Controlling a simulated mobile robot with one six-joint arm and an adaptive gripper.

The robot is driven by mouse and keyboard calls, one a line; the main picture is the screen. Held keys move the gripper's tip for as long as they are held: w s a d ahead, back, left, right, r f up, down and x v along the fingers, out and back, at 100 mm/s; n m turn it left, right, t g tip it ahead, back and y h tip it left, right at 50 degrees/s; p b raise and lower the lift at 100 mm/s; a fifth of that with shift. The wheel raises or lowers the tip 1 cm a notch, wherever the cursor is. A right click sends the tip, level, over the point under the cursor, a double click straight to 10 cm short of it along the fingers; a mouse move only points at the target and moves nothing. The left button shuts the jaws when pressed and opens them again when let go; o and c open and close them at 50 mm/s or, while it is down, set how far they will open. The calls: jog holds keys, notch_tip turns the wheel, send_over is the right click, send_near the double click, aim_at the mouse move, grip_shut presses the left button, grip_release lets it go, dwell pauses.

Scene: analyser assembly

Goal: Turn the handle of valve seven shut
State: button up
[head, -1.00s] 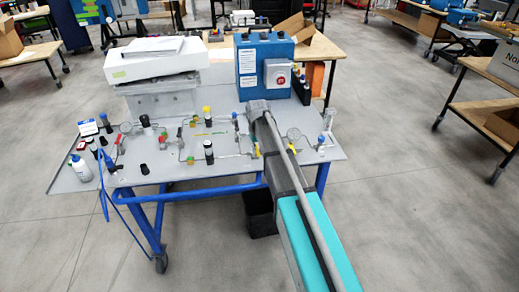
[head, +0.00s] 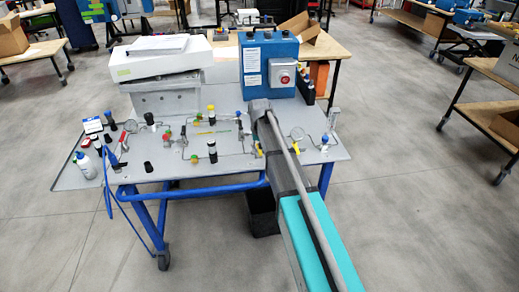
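The analyser panel (head: 200,165) is a grey tabletop with tubes, gauges and several small valves. No valve numbers can be read, so I cannot tell which is valve seven. My arm reaches from the lower right over the right half of the panel. My gripper is hidden behind the arm's far end, and part of the panel is covered too.
A blue box with a red knob (head: 284,78) stands at the panel's back right, close to my arm's end. A white box (head: 160,60) stands at the back left. A white bottle (head: 85,166) is at the left edge.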

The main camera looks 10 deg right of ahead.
jog(key=shift+d+n, duration=0.15)
jog(key=shift+n, duration=0.15)
dwell(0.4)
jog(key=shift+w+d+n, duration=0.1)
jog(key=shift+d+n, duration=0.3)
jog(key=shift+n, duration=0.7)
jog(key=shift+w+d+n, duration=0.1)
jog(key=shift+d+n, duration=0.25)
jog(key=shift+n, duration=0.75)
jog(key=n, duration=0.1)
jog(key=d+n, duration=0.1)
jog(key=n, duration=0.1)
jog(key=w+n, duration=0.1)
jog(key=n, duration=0.1)
jog(key=shift+w+d, duration=0.1)
jog(key=shift+d, duration=0.15)
notch_tip(320, 180, up, 14)
jog(key=p, duration=1.4)
jog(key=s+f+m+b, duration=0.9)
jog(key=s+f+b, duration=1.8)
jog(key=f+b, duration=0.1)
jog(key=shift+s+d+f+m, duration=0.2)
jog(key=shift+s+f+m, duration=0.05)
jog(key=shift+s+m, duration=0.15)
